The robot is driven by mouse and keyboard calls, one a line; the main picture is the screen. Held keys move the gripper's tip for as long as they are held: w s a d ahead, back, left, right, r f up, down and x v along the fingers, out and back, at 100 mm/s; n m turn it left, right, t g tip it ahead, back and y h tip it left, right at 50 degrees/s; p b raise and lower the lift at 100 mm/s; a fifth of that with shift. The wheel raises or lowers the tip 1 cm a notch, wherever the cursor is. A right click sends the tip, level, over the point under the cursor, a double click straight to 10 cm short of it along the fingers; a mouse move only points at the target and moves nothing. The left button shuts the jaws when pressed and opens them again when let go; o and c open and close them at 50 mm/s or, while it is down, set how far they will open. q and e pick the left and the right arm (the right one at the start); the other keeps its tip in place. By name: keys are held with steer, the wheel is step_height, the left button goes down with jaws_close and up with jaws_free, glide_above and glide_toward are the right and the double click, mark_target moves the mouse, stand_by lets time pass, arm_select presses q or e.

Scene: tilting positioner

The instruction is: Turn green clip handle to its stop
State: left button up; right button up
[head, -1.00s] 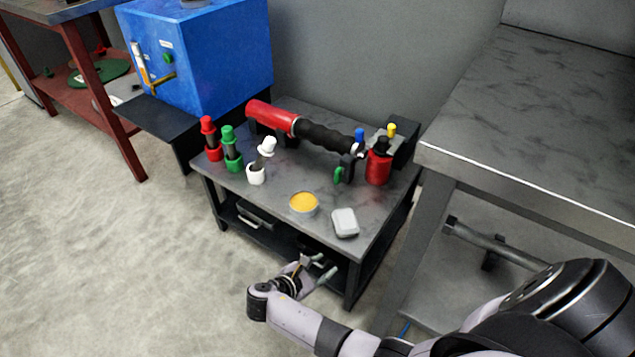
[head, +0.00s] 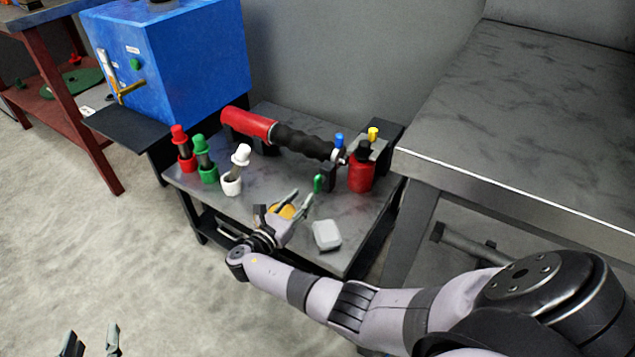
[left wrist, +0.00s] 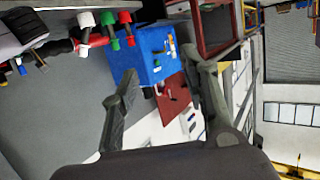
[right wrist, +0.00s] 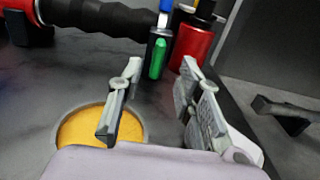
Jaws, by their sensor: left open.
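The green clip handle (head: 319,183) hangs upright on a dark clip at the end of the red-and-black tool (head: 250,122) on the low table. It shows in the right wrist view (right wrist: 157,58), beyond and between my fingertips. My right gripper (head: 302,197) is open and empty above the tabletop, over the yellow tin (right wrist: 95,128), short of the handle and apart from it. My left gripper (head: 91,335) is open and empty at the bottom left, away from the table; its fingers (left wrist: 163,66) are spread in its own view.
A red bottle (head: 361,176) stands right of the clip, near a blue knob (head: 339,139). A grey box (head: 326,235) sits at the table's front. Red, green and white capped holders stand left. A taller grey bench (head: 520,110) is close on the right.

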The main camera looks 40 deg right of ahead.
mark_target(315, 183)
steer(key=b+x, duration=0.2)
steer(key=x, duration=0.6)
steer(key=shift+w+d, duration=0.15)
steer(key=shift+d, duration=0.1)
steer(key=shift+w+d, duration=0.15)
steer(key=shift+d, duration=0.25)
arm_select(q)
step_height(315, 183, up, 10)
steer(key=d+t+h, duration=0.1)
steer(key=t+h, duration=0.1)
steer(key=t, duration=0.4)
steer(key=shift+w+d+r, duration=0.25)
steer(key=shift+w+d, duration=0.1)
arm_select(e)
steer(key=shift+c, duration=0.4)
jaws_close()
